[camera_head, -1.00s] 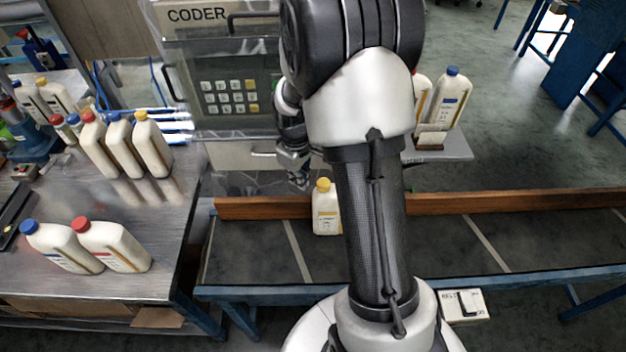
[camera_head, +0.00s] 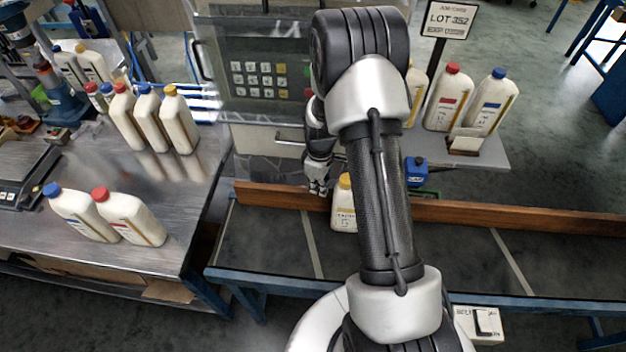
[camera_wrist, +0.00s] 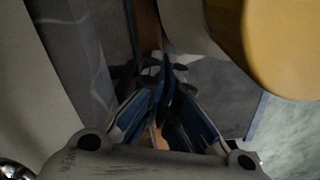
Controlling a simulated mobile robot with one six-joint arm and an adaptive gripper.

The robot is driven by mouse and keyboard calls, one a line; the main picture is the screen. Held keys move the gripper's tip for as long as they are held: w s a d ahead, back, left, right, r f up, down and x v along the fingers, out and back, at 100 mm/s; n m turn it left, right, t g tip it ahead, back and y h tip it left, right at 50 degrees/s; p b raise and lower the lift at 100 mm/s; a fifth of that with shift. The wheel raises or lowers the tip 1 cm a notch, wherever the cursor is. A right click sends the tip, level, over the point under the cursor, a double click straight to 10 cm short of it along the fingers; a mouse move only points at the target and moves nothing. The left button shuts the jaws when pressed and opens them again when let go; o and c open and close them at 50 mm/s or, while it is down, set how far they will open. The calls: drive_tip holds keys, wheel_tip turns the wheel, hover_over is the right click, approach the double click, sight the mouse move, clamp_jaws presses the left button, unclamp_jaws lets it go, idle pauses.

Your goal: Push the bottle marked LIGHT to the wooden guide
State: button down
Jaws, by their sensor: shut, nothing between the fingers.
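A white bottle with a yellow cap (camera_head: 343,216) stands upright on the dark conveyor belt, partly hidden by my arm. Its label is too small to read. The wooden guide (camera_head: 275,197) runs along the belt's far side, just behind the bottle. My gripper (camera_head: 318,191) is low at the guide, just left of the bottle's cap. In the wrist view its blue fingertips (camera_wrist: 163,72) are together with nothing between them. The yellow cap (camera_wrist: 285,45) fills the upper right there, close to the fingers. I cannot tell whether they touch the bottle.
The coder machine (camera_head: 258,75) stands behind the belt. A shelf at the back right holds red-capped (camera_head: 448,98) and blue-capped (camera_head: 492,102) bottles. A blue item (camera_head: 416,171) is behind the guide. The left metal table (camera_head: 150,258) bears several bottles. The belt's right part is clear.

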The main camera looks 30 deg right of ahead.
drive_tip(key=shift+s+d, duration=0.65)
drive_tip(key=shift+s, duration=0.25)
drive_tip(key=shift+r, duration=0.1)
drive_tip(key=shift+s+d, duration=0.6)
drive_tip(key=shift+s, duration=0.3)
drive_tip(key=shift+w+a, duration=0.1)
